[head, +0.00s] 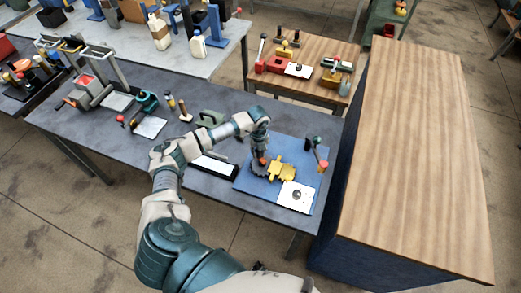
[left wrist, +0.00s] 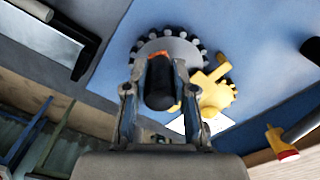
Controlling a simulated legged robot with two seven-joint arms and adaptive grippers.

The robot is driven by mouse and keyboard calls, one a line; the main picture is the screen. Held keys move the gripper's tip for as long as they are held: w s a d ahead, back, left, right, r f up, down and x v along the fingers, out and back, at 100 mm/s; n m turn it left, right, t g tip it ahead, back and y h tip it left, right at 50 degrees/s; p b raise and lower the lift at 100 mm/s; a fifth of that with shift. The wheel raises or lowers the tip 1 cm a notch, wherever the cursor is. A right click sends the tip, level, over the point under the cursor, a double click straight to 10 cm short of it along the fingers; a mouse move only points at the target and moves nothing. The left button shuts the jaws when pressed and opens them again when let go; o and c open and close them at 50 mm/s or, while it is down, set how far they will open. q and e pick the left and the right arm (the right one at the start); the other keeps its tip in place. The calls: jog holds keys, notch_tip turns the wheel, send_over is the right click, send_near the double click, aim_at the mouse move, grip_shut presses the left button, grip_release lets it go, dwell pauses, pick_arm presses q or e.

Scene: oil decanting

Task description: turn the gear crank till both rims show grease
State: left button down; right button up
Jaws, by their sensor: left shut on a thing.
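A grey gear (head: 257,171) with dark teeth lies on the blue mat (head: 248,185). In the left wrist view the grey gear (left wrist: 186,47) shows dark rounded teeth around its rim. A yellow gear (head: 287,170) sits beside it on the right; it also shows in the left wrist view (left wrist: 213,97). My left gripper (head: 262,158) points down over the grey gear. Its fingers (left wrist: 160,95) are shut on the black crank handle (left wrist: 159,88), which has an orange end. Whether the dark teeth carry grease, I cannot tell. My right gripper is out of view.
A white card (head: 295,196) with a dark spot lies at the mat's front right. A dark tool with a red end (head: 322,165) stands at the mat's right. A black-framed white tray (head: 213,166) lies left of the mat. A wooden-topped cabinet (head: 420,170) stands close on the right.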

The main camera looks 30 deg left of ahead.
pick_arm(q)
jog(key=n+p, duration=0.1)
jog(key=n, duration=0.1)
jog(key=s+n, duration=0.1)
jog(key=n, duration=0.2)
jog(key=shift+s+a+r+p, duration=0.1)
jog(key=shift+a+r+p, duration=0.05)
jog(key=shift+p, duration=0.25)
jog(key=shift+n, duration=0.3)
jog(key=c, duration=1)
grip_release()
jog(key=shift+s, duration=0.1)
jog(key=shift+o, duration=0.2)
notch_tip(320, 180, up, 12)
jog(key=shift+f, duration=0.2)
